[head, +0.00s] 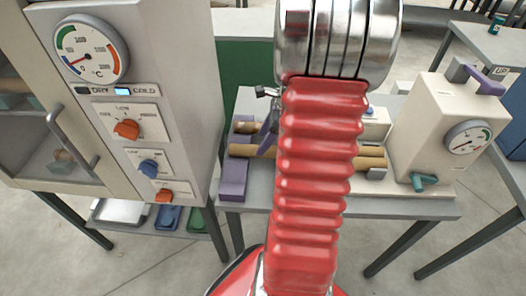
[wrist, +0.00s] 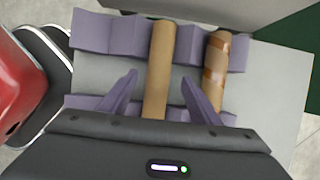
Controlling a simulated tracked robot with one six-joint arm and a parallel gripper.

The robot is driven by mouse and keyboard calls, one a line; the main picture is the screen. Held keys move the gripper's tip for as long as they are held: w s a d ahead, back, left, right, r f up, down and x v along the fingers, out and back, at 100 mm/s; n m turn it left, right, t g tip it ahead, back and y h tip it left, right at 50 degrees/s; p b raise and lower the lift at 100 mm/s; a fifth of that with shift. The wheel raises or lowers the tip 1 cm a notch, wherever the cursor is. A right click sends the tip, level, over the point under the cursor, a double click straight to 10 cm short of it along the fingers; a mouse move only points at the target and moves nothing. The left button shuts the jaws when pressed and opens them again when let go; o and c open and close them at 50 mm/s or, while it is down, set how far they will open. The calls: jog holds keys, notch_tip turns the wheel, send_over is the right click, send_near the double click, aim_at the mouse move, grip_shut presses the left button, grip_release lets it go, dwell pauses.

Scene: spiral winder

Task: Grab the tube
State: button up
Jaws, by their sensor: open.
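A plain brown cardboard tube (wrist: 158,65) lies in the purple notched rack (wrist: 92,32) in the wrist view. A second tube (wrist: 216,68), with darker brown bands, lies to its right in the same rack. My gripper (wrist: 160,77) is open, with one purple finger on each side of the plain tube. I cannot tell whether the fingers touch it or how high they are above the table. In the head view, brown tubes (head: 248,151) show at the rack (head: 233,182), partly hidden by my red arm. One finger (head: 268,138) shows there beside the arm.
A cream oven-like cabinet (head: 165,60) with dials and knobs stands at the left. A cream machine (head: 435,125) with a gauge stands on the grey table (head: 300,207) at the right. A brown roll (head: 370,162) shows beside it. Trays (head: 165,217) lie on a low shelf.

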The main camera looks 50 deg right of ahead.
jog(key=shift+x, duration=2.3)
jog(key=shift+c, duration=0.5)
jog(key=c, duration=1.1)
